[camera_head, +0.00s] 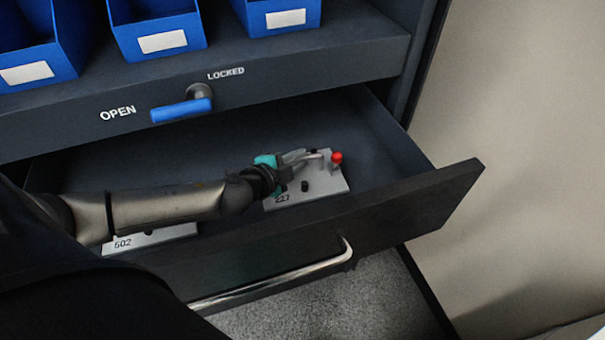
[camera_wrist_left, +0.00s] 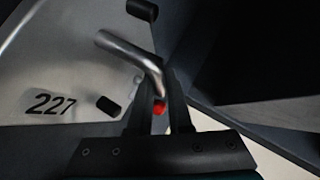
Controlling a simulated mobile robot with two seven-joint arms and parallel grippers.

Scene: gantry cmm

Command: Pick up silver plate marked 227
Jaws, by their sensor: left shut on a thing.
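The silver plate marked 227 (camera_head: 325,184) lies in the open drawer, toward its right end. It carries a bent metal handle, black pegs and a red knob (camera_head: 337,157). In the left wrist view, the plate (camera_wrist_left: 60,75) fills the left side with its number readable, and the bent handle (camera_wrist_left: 128,50) runs in between the fingers. My left gripper (camera_head: 300,160) is shut on the handle; it also shows in the left wrist view (camera_wrist_left: 157,100). The red knob (camera_wrist_left: 158,108) shows between the fingers there. My right gripper is not in view.
A second plate marked 502 (camera_head: 150,239) lies in the drawer at the left, partly under my left arm. The drawer front (camera_head: 400,215) with its bar handle stands close in front. The cabinet ledge with a blue lever (camera_head: 181,111) and blue bins (camera_head: 158,30) is above.

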